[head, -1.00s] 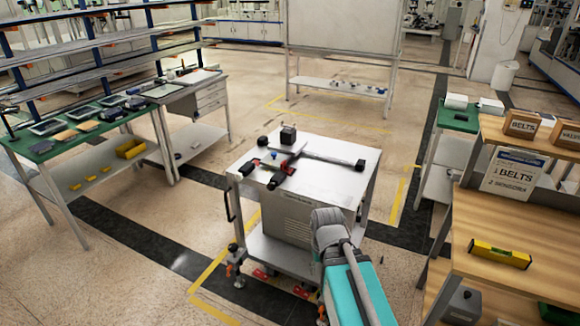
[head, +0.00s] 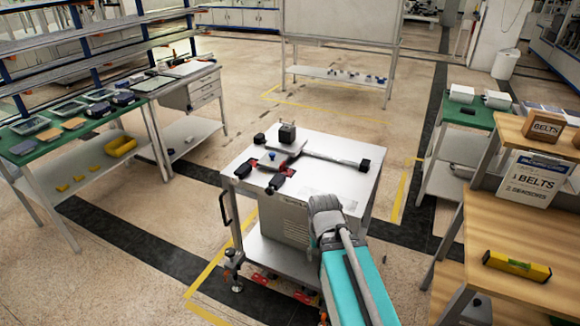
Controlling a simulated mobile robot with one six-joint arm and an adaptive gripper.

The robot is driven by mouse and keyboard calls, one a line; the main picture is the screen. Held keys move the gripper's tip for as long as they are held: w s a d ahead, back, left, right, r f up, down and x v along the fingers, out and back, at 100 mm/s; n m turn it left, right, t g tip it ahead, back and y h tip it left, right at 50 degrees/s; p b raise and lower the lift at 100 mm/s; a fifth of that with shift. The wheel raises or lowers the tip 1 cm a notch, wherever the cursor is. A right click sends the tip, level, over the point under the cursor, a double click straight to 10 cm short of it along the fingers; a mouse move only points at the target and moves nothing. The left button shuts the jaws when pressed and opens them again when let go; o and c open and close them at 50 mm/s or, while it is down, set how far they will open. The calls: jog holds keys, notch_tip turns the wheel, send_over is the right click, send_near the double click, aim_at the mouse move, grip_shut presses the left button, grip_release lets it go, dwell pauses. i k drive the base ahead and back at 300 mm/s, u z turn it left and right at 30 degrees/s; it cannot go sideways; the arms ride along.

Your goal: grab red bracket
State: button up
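A white-topped cart (head: 330,185) stands in the middle of the head view. On it lies a silver and black bar assembly (head: 325,157) with black end blocks. Small red parts (head: 291,173) show at the left of this assembly, partly covered by it. I cannot tell which of them is the red bracket. My teal and grey arm reaches up from the bottom, and its grey end (head: 325,212) appears in front of the cart's near right edge. The fingers cannot be made out, and nothing held is visible.
A green-topped bench (head: 38,150) with trays stands at the left.

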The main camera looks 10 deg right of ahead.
aim_at(283, 169)
jog(key=i, duration=0.85)
jog(key=u, duration=0.05)
